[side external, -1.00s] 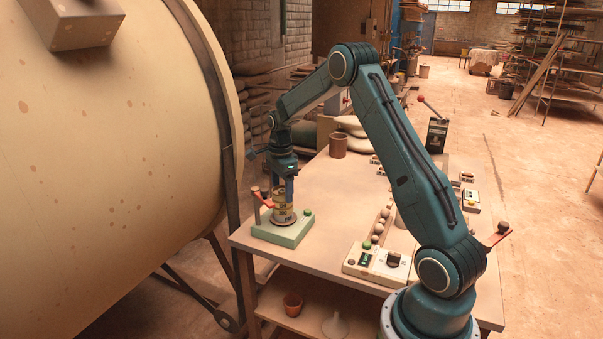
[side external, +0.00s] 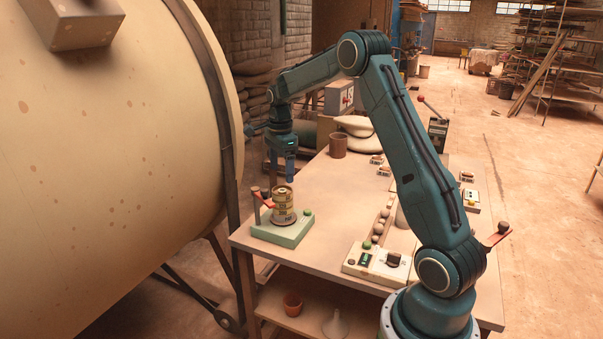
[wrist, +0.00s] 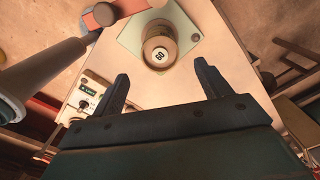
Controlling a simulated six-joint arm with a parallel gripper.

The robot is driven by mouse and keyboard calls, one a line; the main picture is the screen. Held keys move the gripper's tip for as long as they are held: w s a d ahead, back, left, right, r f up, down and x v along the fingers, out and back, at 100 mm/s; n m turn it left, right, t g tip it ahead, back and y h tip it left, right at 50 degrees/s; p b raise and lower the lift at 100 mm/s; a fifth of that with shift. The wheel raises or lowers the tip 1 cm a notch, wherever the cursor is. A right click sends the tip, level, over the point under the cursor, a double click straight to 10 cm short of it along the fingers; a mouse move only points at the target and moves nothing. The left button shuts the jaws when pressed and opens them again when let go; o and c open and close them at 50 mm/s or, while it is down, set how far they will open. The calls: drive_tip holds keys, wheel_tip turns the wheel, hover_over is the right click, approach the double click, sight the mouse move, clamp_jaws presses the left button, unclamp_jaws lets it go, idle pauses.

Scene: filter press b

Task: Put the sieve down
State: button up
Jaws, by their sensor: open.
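The sieve (side external: 284,205) is a short brass-coloured cylinder. It stands upright on the pale green base plate (side external: 270,233) at the table's near left corner. In the wrist view the sieve (wrist: 159,48) shows from above with a round label marked with dark characters. My gripper (side external: 281,180) is open and empty, above the sieve and clear of it. In the wrist view both fingers of my gripper (wrist: 162,82) are spread apart with nothing between them.
A red-handled lever (side external: 264,199) rises at the left of the base plate. A control box (side external: 377,262) and a row of small balls (side external: 379,228) lie to the right. A large cream drum (side external: 110,170) stands close on the left. A brown pot (side external: 338,146) stands farther back.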

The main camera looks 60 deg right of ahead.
sight(281, 191)
wheel_tip(281, 191, up, 6)
drive_tip(key=shift+f, duration=0.1)
drive_tip(key=shift+a, duration=0.1)
idle(0.7)
drive_tip(key=s+a+r+n+t, duration=0.1)
drive_tip(key=s+a+r+n, duration=0.45)
drive_tip(key=a, duration=0.25)
drive_tip(key=s+a+r+n+t, duration=0.2)
drive_tip(key=s+a+r+n, duration=0.3)
drive_tip(key=a+n, duration=0.3)
drive_tip(key=s+a+f+n+t, duration=0.1)
drive_tip(key=s+a+f+n, duration=0.1)
drive_tip(key=s+a+n, duration=0.3)
drive_tip(key=s+a+f+n+t, duration=0.1)
drive_tip(key=s+a+n, duration=0.4)
drive_tip(key=s, duration=0.6)
drive_tip(key=shift+s+a+f+n+t, duration=0.15)
drive_tip(key=shift+f+n+t, duration=0.15)
drive_tip(key=shift+f+n, duration=0.25)
